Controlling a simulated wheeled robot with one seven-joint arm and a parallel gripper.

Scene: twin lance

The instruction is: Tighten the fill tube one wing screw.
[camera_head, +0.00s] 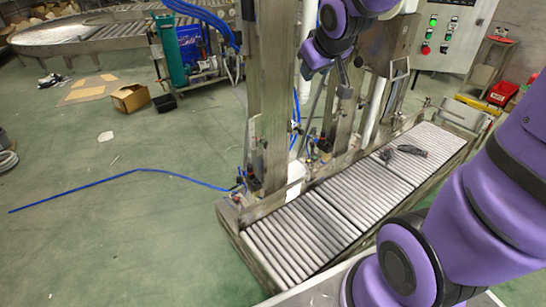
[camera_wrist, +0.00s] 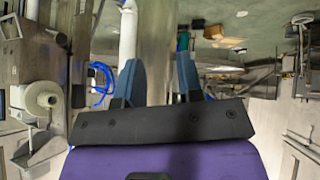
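The filling machine (camera_head: 268,90) stands at the back edge of a roller conveyor, with steel columns and white vertical tubes (camera_head: 308,45). A white tube (camera_wrist: 128,35) also shows in the wrist view, just beyond the left finger. I cannot tell which tube is fill tube one, and I cannot make out its wing screw. My gripper (camera_head: 343,84) hangs in front of the machine's upper part. In the wrist view my gripper (camera_wrist: 158,78) has its two blue-grey fingers apart, with a steel column behind the gap and nothing between them.
The roller conveyor (camera_head: 300,232) runs below, with a dark tool-like object (camera_head: 410,151) on it. A control box (camera_head: 445,30) with buttons stands at the back right. A cardboard box (camera_head: 130,98) and a blue hose (camera_head: 120,176) lie on the open green floor at left.

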